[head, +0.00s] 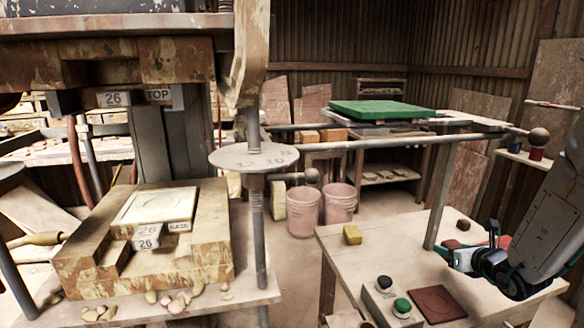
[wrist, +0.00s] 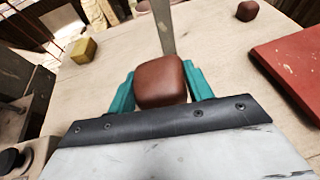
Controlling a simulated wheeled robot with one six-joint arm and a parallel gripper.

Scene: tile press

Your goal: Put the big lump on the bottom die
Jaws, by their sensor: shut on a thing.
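The big lump (wrist: 161,82) is a brown rounded block. It sits between the two teal fingers of my gripper (wrist: 162,88) in the wrist view, and the gripper is shut on it. In the head view my gripper (head: 480,256) is over the right table, and I cannot make out the held lump there. Whether it clears the tabletop is unclear. The bottom die (head: 158,207) is a pale square plate with a round recess, marked BASE and 26, in the press at left. Its face looks bare. My gripper is far to its right.
A post (head: 440,190) rises from this table. The press column and round plate (head: 253,157) stand beside the die.

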